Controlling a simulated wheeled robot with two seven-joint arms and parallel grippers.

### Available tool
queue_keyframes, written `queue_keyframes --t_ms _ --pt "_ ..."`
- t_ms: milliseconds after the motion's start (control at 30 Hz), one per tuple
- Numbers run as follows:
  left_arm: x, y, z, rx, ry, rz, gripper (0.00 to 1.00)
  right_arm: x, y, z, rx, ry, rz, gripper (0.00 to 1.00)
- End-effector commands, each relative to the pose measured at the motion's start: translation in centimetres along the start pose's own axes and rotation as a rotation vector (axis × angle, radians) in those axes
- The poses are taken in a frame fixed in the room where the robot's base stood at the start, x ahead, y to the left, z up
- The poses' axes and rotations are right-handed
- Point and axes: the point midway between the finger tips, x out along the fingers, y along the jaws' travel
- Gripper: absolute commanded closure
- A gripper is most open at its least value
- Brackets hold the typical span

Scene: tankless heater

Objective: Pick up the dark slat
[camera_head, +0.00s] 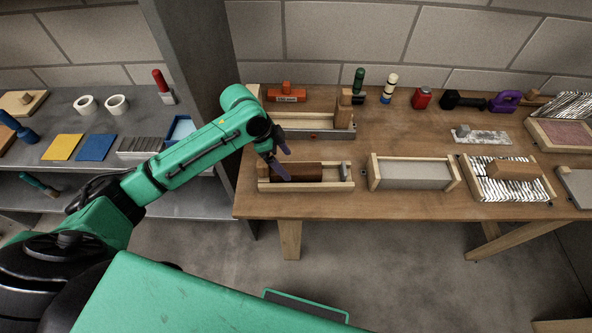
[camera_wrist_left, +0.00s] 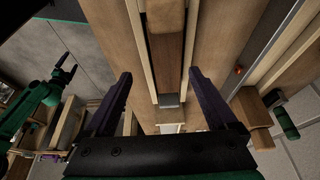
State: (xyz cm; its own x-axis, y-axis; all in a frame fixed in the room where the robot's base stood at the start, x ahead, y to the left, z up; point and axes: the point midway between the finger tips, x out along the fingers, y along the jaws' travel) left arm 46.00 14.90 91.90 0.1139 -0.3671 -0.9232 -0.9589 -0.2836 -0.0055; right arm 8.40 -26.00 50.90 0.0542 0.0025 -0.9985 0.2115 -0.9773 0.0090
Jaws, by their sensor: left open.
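The dark slat (camera_head: 305,170) is a long dark brown piece lying in a narrow, light-wood-sided tray (camera_head: 312,187) near the table's front edge. In the left wrist view the slat (camera_wrist_left: 166,62) runs up and down between the tray's pale sides. My left gripper (camera_head: 282,161) is above the slat with its purple fingers apart. In the left wrist view the fingertips (camera_wrist_left: 160,76) are on either side of the slat's line, with nothing between them. A green arm of mine, seemingly the right, shows at that view's left; its gripper (camera_wrist_left: 65,68) is too small to read.
A grey block (camera_head: 345,172) sits at the tray's right end, and a lighter wood block (camera_wrist_left: 166,15) at its other end. A longer tray (camera_head: 310,135) stands close behind. A grey-topped tray (camera_head: 414,174) is to the right. Bare table (camera_head: 400,125) lies behind it.

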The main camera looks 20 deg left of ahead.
Motion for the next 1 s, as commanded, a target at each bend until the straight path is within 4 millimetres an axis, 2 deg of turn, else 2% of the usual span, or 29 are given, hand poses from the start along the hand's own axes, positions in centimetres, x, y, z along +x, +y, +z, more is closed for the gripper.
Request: queue_keyframes --t_ms 67,267,367,533,567,700,800,1000 --pt "0.8 -0.1 -0.1 -0.002 0.0 0.001 0.09 -0.4 0.1 -0.5 -0.001 0.008 0.001 0.05" --pt "4.5 -0.4 -0.3 -0.002 -0.001 0.002 0.09 -1.7 0.6 -4.1 -0.002 0.067 0.008 0.05" --pt "5.6 -0.4 -0.3 0.0 -0.001 -0.001 0.09 -1.8 0.7 -4.2 -0.002 0.068 0.009 0.05" --pt "5.8 -0.4 -0.2 0.001 -0.001 -0.002 0.09 -1.6 0.6 -3.0 -0.002 0.048 0.008 0.05" --pt "5.8 -0.4 -0.2 0.0 -0.001 -0.001 0.13 -1.6 0.5 -2.7 -0.002 0.044 0.007 0.05" --pt "5.8 -0.4 -0.2 0.0 -0.002 -0.001 0.66 -1.6 0.5 -2.4 -0.002 0.038 0.007 0.05" --pt "5.8 -0.4 -0.1 0.0 -0.002 -0.001 1.0 -1.6 0.5 -2.4 -0.002 0.038 0.007 0.05" --pt "5.8 -0.4 -0.1 0.0 -0.003 -0.001 1.0 -1.6 0.6 -2.5 -0.002 0.039 0.008 0.05"
